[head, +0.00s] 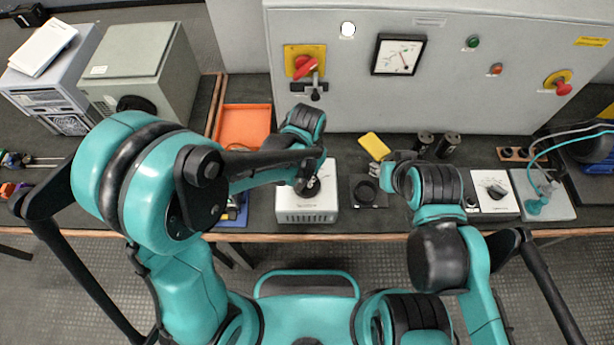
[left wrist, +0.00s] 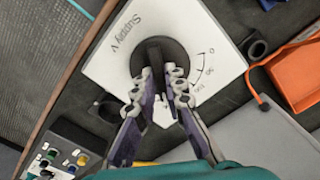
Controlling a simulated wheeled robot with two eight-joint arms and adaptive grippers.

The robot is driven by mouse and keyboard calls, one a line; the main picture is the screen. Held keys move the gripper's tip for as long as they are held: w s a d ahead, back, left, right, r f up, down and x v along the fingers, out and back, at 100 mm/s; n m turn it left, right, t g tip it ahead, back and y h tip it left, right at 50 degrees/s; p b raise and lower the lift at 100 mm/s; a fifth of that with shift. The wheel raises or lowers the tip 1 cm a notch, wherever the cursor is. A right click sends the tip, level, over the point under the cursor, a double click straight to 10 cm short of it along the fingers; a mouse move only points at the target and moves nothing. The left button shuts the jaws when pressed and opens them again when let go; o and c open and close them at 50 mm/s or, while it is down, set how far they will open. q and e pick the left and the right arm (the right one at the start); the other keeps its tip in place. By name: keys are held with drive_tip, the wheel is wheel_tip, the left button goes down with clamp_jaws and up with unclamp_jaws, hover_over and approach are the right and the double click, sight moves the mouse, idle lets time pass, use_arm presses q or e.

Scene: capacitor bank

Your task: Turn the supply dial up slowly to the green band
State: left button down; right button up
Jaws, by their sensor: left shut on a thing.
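The supply box, a white case marked "Supply V" (left wrist: 110,62), stands at the bench's front edge; it also shows in the head view (head: 306,216). Its round black dial (left wrist: 154,50) has a printed scale beside it with 0 and 50 legible. I see no green on the visible part. My left gripper (left wrist: 166,76) is shut on the dial's grip from above, and its fingers hide part of the face. In the head view my left gripper (head: 308,184) hides most of the dial. My right gripper (head: 378,172) hovers right of the box, its fingers too small to judge.
A panel meter (head: 398,55) with a thin needle is on the grey cabinet (head: 350,105), beside a red rotary switch (head: 304,67). An orange tray (head: 246,126) lies left behind the box. A yellow object (head: 375,146) and dark cylinders (head: 447,145) stand behind my right gripper.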

use_arm(q)
drive_tip(key=m, duration=0.3)
drive_tip(key=c, duration=1.6)
unclamp_jaws()
wheel_tip(320, 180, up, 12)
idle(0.5)
